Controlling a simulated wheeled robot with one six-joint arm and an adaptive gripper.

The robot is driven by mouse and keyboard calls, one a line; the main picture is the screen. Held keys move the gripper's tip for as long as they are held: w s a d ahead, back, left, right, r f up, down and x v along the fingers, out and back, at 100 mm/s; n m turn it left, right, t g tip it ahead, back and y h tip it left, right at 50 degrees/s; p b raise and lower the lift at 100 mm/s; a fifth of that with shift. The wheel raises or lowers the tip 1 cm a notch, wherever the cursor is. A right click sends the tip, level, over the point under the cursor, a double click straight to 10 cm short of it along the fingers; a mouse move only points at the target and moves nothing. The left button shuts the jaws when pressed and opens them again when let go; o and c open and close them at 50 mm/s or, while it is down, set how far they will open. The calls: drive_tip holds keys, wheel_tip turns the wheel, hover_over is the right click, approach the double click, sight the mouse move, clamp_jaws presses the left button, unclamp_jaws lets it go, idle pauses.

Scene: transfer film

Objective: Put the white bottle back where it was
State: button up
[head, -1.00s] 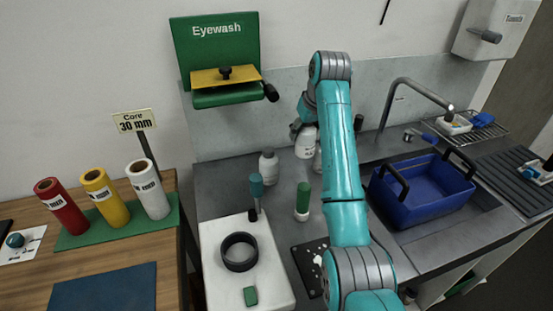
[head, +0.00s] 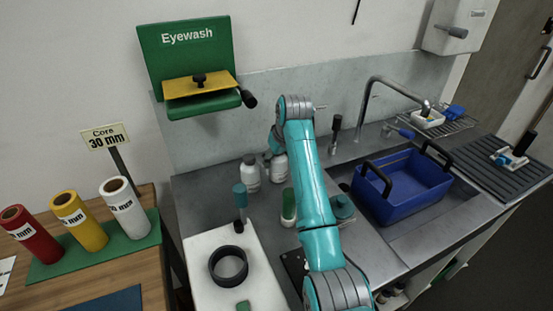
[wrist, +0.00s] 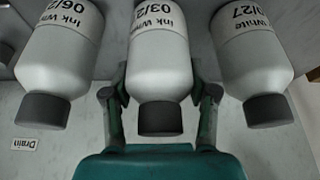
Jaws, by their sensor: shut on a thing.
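Three white bottles with dark caps stand side by side in the wrist view: a left one (wrist: 60,55), a middle one (wrist: 161,60) and a right one (wrist: 253,55). Their labels are upside down and partly cut off; the middle one reads "Ink Wh..." and "03/2". My gripper (wrist: 161,92) is shut on the middle bottle, one finger on each side. In the head view my gripper (head: 271,156) and the held white bottle (head: 280,168) are at the back of the counter, right of another white bottle (head: 250,175). The third bottle is hidden behind my arm there.
A green-and-white bottle (head: 289,205) and a teal-topped item (head: 342,207) stand near my arm. A white board (head: 205,285) holds a black ring (head: 228,284). A blue tub (head: 405,195) sits at the sink. An eyewash unit (head: 190,60) hangs on the wall.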

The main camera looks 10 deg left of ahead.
drive_tip(key=shift+f, duration=0.15)
drive_tip(key=o, duration=1.4)
drive_tip(key=shift+f, duration=0.1)
drive_tip(key=v, duration=1.2)
